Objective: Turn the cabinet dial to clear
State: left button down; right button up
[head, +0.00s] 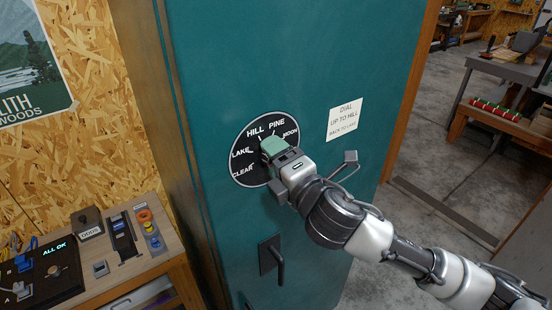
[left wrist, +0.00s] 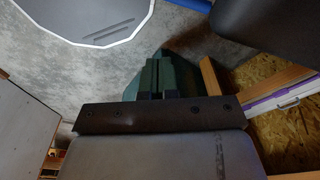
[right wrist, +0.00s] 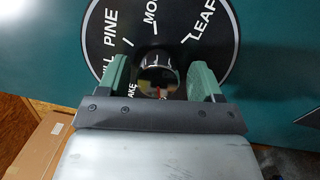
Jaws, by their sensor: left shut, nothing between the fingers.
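The cabinet dial (head: 240,169) is a black disc with white words on the teal cabinet (head: 225,60). CLEAR is at its lower left, with LAKE, HILL, PINE and MOON around it in the head view. In the right wrist view the dial plate (right wrist: 110,35) also shows LEAF. A shiny round knob (right wrist: 158,72) is at its middle; its pointer setting is unclear. My right gripper (head: 272,150) is at the dial, its green fingers open on both sides of the knob with slim gaps. My left gripper (left wrist: 158,76) is shut and empty, away from the dial.
A white note (head: 345,118) about the dial is on the cabinet. A dark handle (head: 272,259) is below the dial. At lower left a bench (head: 150,275) holds a control panel (head: 45,270) and small switches. Open floor lies to the right.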

jog(key=shift+o, duration=0.3)
jog(key=shift+s, duration=0.1)
jog(key=b+v, duration=0.4)
jog(key=v, duration=0.6)
jog(key=shift+s+d, duration=0.2)
jog(key=shift+s, duration=0.05)
